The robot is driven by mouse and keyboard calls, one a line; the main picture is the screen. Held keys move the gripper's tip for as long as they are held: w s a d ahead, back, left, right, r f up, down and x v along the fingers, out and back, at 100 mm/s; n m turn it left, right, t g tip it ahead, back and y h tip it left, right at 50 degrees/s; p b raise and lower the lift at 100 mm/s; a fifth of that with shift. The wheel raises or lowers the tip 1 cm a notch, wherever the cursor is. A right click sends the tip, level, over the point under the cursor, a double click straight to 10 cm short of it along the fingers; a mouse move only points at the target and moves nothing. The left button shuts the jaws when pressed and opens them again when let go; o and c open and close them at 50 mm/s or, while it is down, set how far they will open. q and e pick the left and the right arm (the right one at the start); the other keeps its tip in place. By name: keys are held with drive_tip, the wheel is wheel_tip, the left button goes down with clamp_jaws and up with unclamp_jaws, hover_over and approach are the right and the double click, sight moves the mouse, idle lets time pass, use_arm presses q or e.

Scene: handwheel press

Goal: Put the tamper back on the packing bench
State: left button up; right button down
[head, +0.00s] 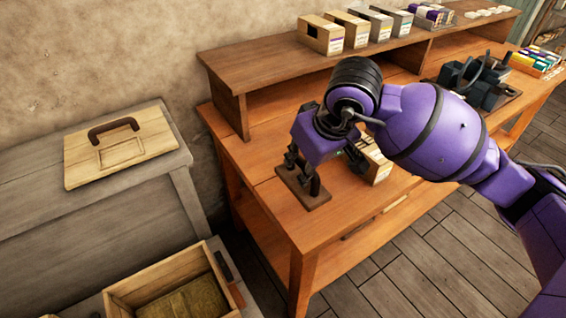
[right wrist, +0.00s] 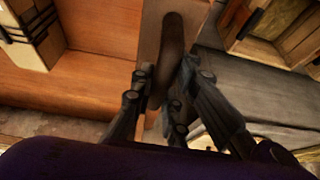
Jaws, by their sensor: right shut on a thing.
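The tamper (head: 305,197), a flat brown wooden plate with a dark handle, is at the near left part of the orange-brown packing bench (head: 262,160). It looks flat and level; I cannot tell if it rests fully on the top or sits just above it. My right gripper (head: 300,172) points down over the plate, shut on the handle. In the right wrist view the dark handle (right wrist: 173,45) runs between the two fingers (right wrist: 163,78), with the plate behind. My left gripper is not in view.
A raised shelf (head: 265,70) with several small boxes (head: 345,28) stands along the bench's back. A box (head: 380,165) stands partly hidden behind my right arm. A grey table (head: 60,195) at left holds a handled wooden lid (head: 118,145). An open filled wooden box (head: 125,290) is below.

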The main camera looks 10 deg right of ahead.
drive_tip(key=w+f, duration=0.1)
drive_tip(key=d+f, duration=0.1)
drive_tip(key=f, duration=0.1)
drive_tip(key=w+d+f, duration=0.1)
drive_tip(key=shift+w+f, duration=0.25)
drive_tip(key=shift+w, duration=0.1)
drive_tip(key=shift+w+d+f, duration=0.1)
drive_tip(key=shift+w+f, duration=0.05)
drive_tip(key=shift+f, duration=1.9)
drive_tip(key=c, duration=1.7)
unclamp_jaws()
drive_tip(key=shift+r, duration=0.1)
drive_tip(key=shift+r, duration=0.5)
drive_tip(key=v, duration=1.1)
drive_tip(key=shift+r, duration=0.15)
